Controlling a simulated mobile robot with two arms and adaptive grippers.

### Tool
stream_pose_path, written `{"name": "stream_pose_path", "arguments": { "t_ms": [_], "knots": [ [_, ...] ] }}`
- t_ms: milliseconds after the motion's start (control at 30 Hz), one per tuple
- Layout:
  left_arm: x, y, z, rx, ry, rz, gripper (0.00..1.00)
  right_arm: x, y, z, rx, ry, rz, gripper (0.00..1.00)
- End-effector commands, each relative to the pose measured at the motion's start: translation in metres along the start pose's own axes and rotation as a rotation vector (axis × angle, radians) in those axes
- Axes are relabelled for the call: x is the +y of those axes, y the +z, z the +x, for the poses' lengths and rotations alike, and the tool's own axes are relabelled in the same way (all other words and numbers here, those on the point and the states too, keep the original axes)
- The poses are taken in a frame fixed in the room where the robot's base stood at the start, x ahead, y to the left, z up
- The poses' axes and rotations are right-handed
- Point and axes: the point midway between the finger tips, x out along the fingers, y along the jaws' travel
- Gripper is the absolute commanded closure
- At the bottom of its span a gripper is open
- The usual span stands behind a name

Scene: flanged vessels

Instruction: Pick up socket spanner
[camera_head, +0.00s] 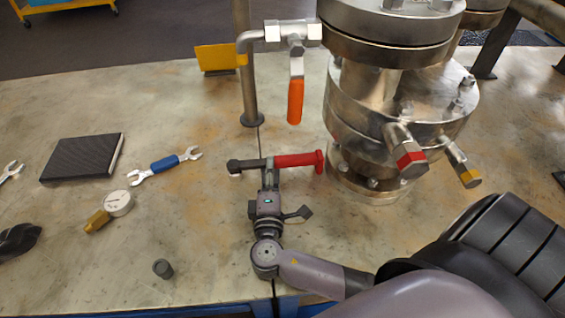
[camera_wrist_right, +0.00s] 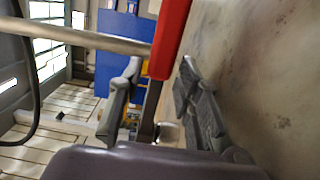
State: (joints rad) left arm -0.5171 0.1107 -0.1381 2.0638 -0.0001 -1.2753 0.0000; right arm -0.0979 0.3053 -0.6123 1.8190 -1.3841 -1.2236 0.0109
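The socket spanner has a red handle (camera_head: 299,160) and a dark grey shaft with a socket head at its left end. It is by the middle of the table, left of the flanged vessel. My right gripper (camera_head: 269,172) is at the spanner's shaft, just left of the red handle. In the right wrist view the red handle (camera_wrist_right: 170,40) and the dark shaft run between the two fingers of my right gripper (camera_wrist_right: 163,72). Narrow gaps show between the fingers and the shaft, so the gripper looks open around it. My left gripper is not clearly in view.
The steel vessel (camera_head: 400,95) stands close on the right. A valve with an orange lever (camera_head: 296,100) stands behind the spanner.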

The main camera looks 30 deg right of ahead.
Motion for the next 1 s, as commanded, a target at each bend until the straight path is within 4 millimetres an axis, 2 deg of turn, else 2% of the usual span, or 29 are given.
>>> {"name": "stream_pose_path", "arguments": {
  "t_ms": [100, 200, 533, 1000],
  "knots": [
    [0.0, -0.001, -0.002, 0.001, 0.0, 0.0, 0.54, 0.001, 0.0, 0.022, -0.001, 0.004, -0.001, 0.68],
    [0.0, -0.001, -0.004, 0.0, 0.0, 0.0, 0.54, 0.001, 0.0, 0.033, 0.0, 0.002, -0.001, 0.68],
    [0.0, -0.003, -0.007, 0.005, 0.0, -0.001, 0.54, 0.0, 0.0, 0.039, 0.0, -0.001, 0.0, 0.69],
    [0.0, -0.002, -0.006, 0.005, -0.001, -0.001, 0.54, 0.0, 0.0, 0.038, 0.0, -0.001, 0.0, 1.0]
  ]
}}
